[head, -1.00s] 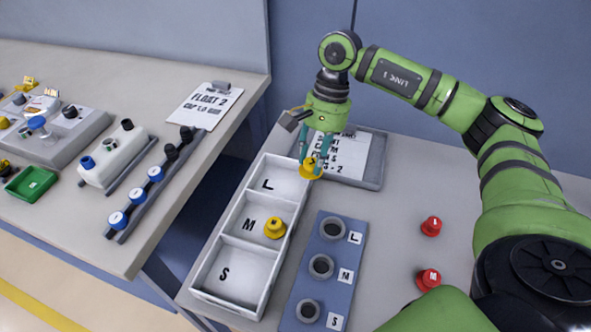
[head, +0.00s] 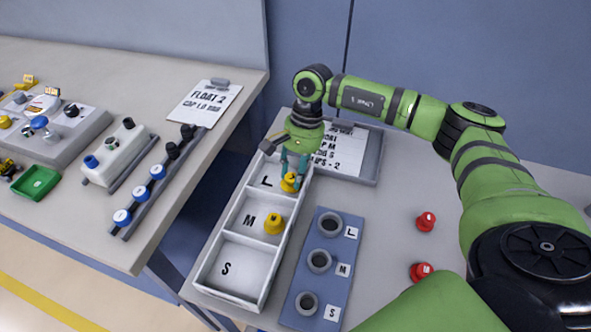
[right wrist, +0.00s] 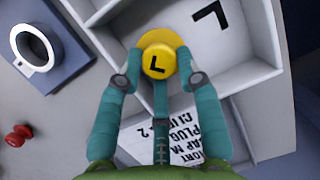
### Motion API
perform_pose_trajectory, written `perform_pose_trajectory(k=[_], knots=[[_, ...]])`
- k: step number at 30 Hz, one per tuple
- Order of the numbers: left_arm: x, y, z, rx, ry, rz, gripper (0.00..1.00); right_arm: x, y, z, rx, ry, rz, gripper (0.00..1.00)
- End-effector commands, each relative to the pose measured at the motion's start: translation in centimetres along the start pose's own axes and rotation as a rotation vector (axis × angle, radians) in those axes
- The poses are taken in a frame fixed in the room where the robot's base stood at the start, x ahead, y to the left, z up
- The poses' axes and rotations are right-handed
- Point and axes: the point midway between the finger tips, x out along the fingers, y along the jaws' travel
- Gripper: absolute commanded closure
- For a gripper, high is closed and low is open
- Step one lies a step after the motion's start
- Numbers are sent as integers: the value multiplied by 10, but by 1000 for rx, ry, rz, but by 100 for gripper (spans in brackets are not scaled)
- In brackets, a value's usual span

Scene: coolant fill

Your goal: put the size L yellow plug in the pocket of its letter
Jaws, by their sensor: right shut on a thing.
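The yellow plug marked L (right wrist: 157,62) is between the fingers of my right gripper (right wrist: 155,75), which is shut on it. In the head view the yellow plug (head: 290,183) is over the L pocket of the white tray (head: 237,296), near that pocket's right wall. The right gripper (head: 293,172) points down there. The letter L (right wrist: 211,16) on the pocket floor shows in the right wrist view. Whether the plug touches the floor or wall, I cannot tell. My left gripper is not in view.
Another yellow plug (head: 273,222) sits in the M pocket. A blue board (head: 300,275) with several grey rings lies right of the tray. Two red plugs (head: 426,221) stand further right. A clipboard (head: 352,150) lies behind the tray. The S pocket is empty.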

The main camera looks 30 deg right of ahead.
Motion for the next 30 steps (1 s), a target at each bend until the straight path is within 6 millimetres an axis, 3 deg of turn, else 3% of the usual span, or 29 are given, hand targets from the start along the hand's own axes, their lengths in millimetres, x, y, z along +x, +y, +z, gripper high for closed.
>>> perform_pose_trajectory(k=[15, 30], knots=[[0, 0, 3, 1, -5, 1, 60, -8, -1, 0, 1, 2, -3, 54], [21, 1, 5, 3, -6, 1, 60, -104, -1, 0, 1, 2, -4, 54]])
